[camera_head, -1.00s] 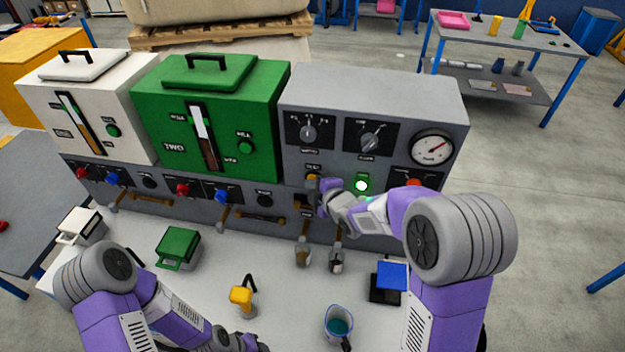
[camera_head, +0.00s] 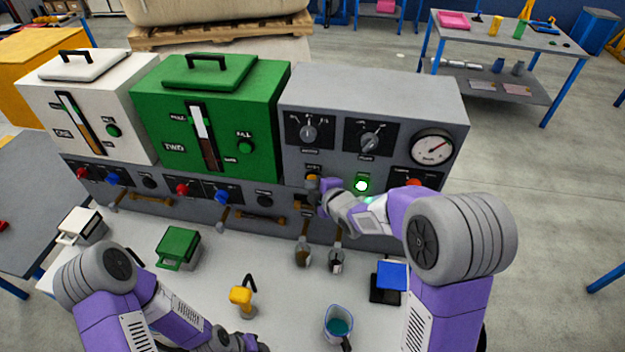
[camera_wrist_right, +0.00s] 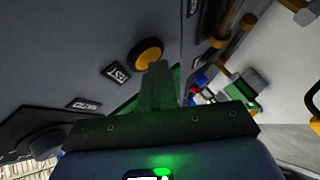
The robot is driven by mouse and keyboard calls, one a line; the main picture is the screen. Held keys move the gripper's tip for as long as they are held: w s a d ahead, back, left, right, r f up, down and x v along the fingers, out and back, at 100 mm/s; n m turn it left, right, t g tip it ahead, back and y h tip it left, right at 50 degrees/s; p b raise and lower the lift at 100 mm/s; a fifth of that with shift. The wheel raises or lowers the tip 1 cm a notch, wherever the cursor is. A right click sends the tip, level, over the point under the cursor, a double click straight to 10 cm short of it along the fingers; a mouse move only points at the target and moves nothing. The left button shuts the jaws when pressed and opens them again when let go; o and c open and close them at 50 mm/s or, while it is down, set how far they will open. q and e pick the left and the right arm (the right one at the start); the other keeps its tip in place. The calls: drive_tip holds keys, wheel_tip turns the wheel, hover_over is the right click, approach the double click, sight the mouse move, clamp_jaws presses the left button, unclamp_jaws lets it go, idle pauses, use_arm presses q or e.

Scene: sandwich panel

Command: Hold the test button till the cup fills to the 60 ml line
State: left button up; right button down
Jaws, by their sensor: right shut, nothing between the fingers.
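The test button (camera_wrist_right: 147,53) is a round yellow-orange cap beside a TEST label in the right wrist view. It shows small in the head view (camera_head: 312,182) on the grey panel. My right gripper (camera_wrist_right: 160,68) is shut and empty, its fingertips at the button's lower edge; whether they press it I cannot tell. Two small clear cups (camera_head: 303,256) (camera_head: 336,261) stand below the panel's spouts; the left one looks brownish inside. Their lines are too small to read. A jug (camera_head: 338,322) holds teal liquid. My left gripper (camera_head: 248,343) is low at the bottom edge, its fingers unclear.
A green lamp (camera_head: 361,186) glows on the panel, near a round gauge (camera_head: 432,147) and a red button (camera_head: 416,183). A yellow-handled item (camera_head: 241,296), a green box (camera_head: 178,248) and a blue-black block (camera_head: 388,281) stand on the white bench.

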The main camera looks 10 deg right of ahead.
drive_tip(key=shift+s, duration=0.1)
idle(0.5)
drive_tip(key=shift+s+a+b, duration=0.25)
drive_tip(key=shift+s+b, duration=0.05)
drive_tip(key=shift+s, duration=0.4)
drive_tip(key=shift+s+a, duration=0.35)
drive_tip(key=shift+s, duration=0.4)
drive_tip(key=shift+s+a, duration=0.3)
drive_tip(key=shift+s, duration=0.5)
drive_tip(key=shift+s+a, duration=0.35)
drive_tip(key=shift+s, duration=0.4)
